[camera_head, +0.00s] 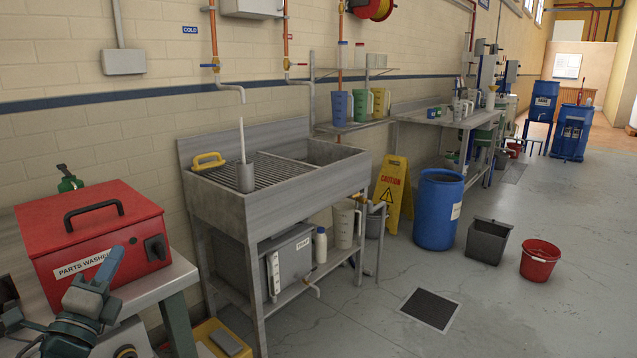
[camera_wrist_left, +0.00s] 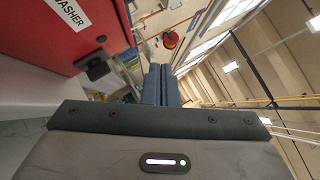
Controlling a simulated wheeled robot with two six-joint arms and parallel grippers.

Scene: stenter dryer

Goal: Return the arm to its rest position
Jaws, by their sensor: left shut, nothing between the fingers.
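My left gripper (camera_head: 113,258) is at the lower left in the head view, in front of the red parts washer (camera_head: 95,235). Its fingers are together with nothing between them, and they point up and to the right. In the left wrist view the two blue-grey fingers of the left gripper (camera_wrist_left: 162,72) lie side by side. The red parts washer also shows there at the upper left (camera_wrist_left: 40,35). I cannot tell whether the gripper touches it. My right gripper does not show.
The parts washer stands on a bench (camera_head: 160,280). A steel sink (camera_head: 270,195) with a slatted drainer is to the right. A yellow caution sign (camera_head: 392,192), blue drum (camera_head: 438,212), grey bin (camera_head: 487,241) and red bucket (camera_head: 540,260) stand beyond.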

